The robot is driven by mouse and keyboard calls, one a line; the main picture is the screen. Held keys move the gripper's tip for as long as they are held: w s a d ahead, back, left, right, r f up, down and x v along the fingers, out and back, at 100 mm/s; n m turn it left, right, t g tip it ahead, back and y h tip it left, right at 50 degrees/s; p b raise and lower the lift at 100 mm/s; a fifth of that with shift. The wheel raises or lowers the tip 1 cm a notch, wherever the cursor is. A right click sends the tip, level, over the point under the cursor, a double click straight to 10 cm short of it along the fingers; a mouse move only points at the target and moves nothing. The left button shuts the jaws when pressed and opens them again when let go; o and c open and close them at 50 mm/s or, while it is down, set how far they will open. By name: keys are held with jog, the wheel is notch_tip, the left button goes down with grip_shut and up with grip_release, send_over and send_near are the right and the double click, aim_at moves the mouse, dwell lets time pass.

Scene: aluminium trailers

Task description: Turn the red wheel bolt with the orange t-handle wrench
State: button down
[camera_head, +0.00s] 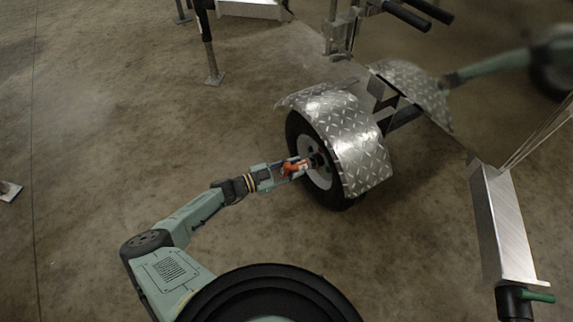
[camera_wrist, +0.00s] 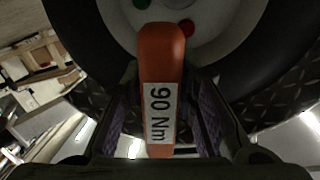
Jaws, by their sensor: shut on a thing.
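The orange t-handle wrench (camera_wrist: 161,70), labelled "90 Nm", is held between the fingers of my gripper (camera_wrist: 165,120) in the wrist view. It also shows as an orange patch (camera_head: 291,167) in the head view, close to the wheel (camera_head: 318,172). The red wheel bolt (camera_wrist: 187,27) is on the white rim, just right of the wrench's top end in the wrist view. A green bolt (camera_wrist: 142,3) is on the rim to the upper left. The wrench's far end is hidden behind its handle, so I cannot tell whether it touches a bolt.
A diamond-plate fender (camera_head: 350,135) arches close over the wheel. The trailer's metal frame (camera_head: 500,225) stands to the right, with a second fender (camera_head: 415,88) behind. The concrete floor (camera_head: 110,130) left of the wheel is mostly clear.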

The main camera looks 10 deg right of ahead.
jog(key=shift+w+a+f+n+t, duration=0.6)
jog(key=shift+w+a+f+t, duration=0.15)
jog(key=shift+w+a+t, duration=0.3)
jog(key=shift+d, duration=0.15)
